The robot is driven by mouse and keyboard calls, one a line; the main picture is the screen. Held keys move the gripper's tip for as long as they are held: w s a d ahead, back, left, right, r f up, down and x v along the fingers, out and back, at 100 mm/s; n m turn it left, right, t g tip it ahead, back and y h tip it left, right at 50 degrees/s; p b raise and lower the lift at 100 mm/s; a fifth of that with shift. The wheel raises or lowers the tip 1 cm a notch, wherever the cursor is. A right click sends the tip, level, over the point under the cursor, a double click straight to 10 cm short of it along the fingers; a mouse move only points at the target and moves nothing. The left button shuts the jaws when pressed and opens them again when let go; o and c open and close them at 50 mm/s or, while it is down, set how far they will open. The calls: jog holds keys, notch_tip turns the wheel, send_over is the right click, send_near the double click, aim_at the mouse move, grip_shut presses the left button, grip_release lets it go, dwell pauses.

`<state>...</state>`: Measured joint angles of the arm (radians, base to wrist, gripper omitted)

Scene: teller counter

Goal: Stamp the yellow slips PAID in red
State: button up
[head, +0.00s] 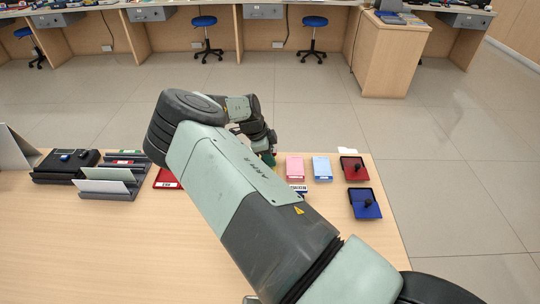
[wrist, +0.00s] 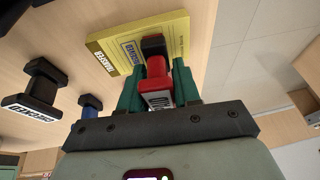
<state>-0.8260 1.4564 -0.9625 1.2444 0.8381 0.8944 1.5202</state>
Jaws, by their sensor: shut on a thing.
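My gripper (wrist: 158,88) is shut on a red stamp (wrist: 158,70) with a black end and a white label. In the wrist view, the stamp is held in front of the yellow slips (wrist: 108,42), which form a pad with a printed edge reading TRANSFER. A blue boxed mark shows on the top slip, partly behind the stamp; its wording is unclear. I cannot tell whether the stamp touches the paper. In the head view, my arm hides most of the gripper, the held stamp and the yellow pad. The red ink pad (head: 346,164) lies open at the right of the counter.
A blue ink pad (head: 368,212) lies nearer. Pink slips (head: 295,167) and light-blue slips (head: 322,167) lie right of my gripper. A black stamp (wrist: 43,85) and a blue stamp (wrist: 90,104) stand nearby. A slotted rack (head: 125,175) and black box (head: 62,170) are at left. The counter's front is clear.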

jog(key=shift+r, duration=3)
